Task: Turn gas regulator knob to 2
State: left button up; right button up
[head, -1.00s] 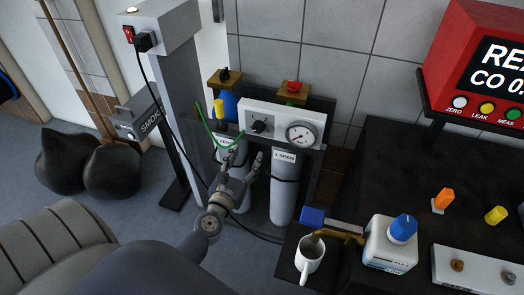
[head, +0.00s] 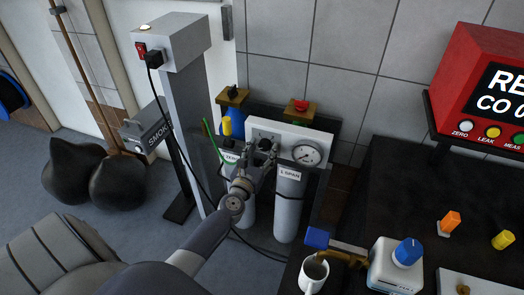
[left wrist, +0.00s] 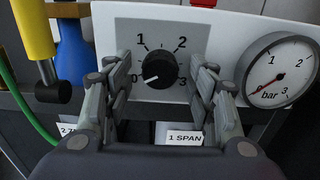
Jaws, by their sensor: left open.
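The gas regulator knob (left wrist: 160,69) is black and round, on a white panel marked 0, 1, 2 and 3. Its white pointer line aims at about 0, to the lower left. My left gripper (left wrist: 158,90) is open in the left wrist view, with one finger on each side of the knob and gaps beside it. In the head view my left gripper (head: 263,150) is in front of the panel and covers most of the knob. The gauge (left wrist: 280,70) has its red needle low, near the bottom left of the dial. My right gripper is not in view.
Two grey gas cylinders (head: 288,205) stand under the panel. A yellow-capped fitting (left wrist: 34,28) and green hose (left wrist: 30,118) are left of the knob. A black cable hangs near my arm. A dark bench (head: 400,200) with a mug (head: 313,276) is at right.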

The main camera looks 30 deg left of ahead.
pick_arm(q)
jog(key=shift+c, duration=0.3)
jog(key=c, duration=0.9)
jog(key=shift+c, duration=0.6)
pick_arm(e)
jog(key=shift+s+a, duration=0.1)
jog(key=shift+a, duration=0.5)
